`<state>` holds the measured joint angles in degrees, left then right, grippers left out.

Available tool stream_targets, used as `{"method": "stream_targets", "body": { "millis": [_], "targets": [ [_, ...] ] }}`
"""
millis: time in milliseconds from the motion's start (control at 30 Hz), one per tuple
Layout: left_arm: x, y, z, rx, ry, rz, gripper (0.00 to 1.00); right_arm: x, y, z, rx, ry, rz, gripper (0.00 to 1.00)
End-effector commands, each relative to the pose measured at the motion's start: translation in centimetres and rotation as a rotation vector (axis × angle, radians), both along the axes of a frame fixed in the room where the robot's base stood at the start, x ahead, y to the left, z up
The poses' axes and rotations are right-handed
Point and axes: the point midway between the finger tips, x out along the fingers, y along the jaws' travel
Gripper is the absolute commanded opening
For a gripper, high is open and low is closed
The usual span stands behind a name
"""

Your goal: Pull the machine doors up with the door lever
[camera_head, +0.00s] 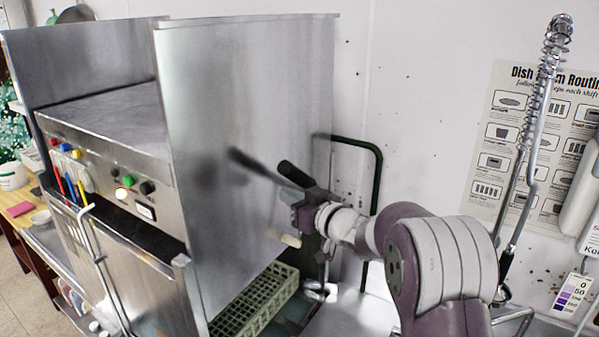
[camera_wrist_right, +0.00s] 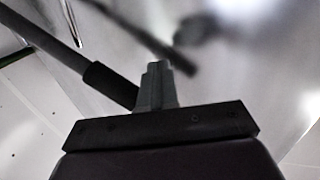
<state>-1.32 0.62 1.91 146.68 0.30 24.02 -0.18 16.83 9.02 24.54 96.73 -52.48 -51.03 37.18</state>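My right gripper (camera_head: 304,208) is at this grip. In the right wrist view the lever (camera_wrist_right: 108,84) runs in from upper left, and its grip meets my gripper fingers (camera_wrist_right: 157,85). The fingers look close together and hide the grip's end; I cannot tell whether they clamp it. My left gripper is not in view.
A green crate (camera_head: 255,300) sits low beside the machine. A dark green tube (camera_head: 377,190) bends down behind my right gripper. A spray hose (camera_head: 535,110) hangs at right before a wall poster (camera_head: 490,160). A wooden table (camera_head: 20,215) stands far left.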

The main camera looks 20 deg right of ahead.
Motion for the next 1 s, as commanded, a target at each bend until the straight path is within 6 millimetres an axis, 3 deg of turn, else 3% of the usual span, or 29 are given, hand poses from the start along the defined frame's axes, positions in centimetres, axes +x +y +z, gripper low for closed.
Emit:
{"method": "stream_targets", "body": {
  "millis": [200,333,800,1000],
  "targets": [
    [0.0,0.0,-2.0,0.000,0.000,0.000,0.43,0.0,0.0,-2.4,0.001,0.003,0.000,0.00],
    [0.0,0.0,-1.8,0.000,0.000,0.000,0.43,-0.4,-0.2,-2.3,0.001,0.001,-0.001,0.00],
    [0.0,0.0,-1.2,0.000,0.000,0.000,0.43,-7.5,-3.0,-1.8,0.000,0.002,-0.004,0.00],
    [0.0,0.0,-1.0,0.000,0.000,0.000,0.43,-9.3,-3.6,-1.9,0.001,0.003,-0.001,0.00]
  ]
}}
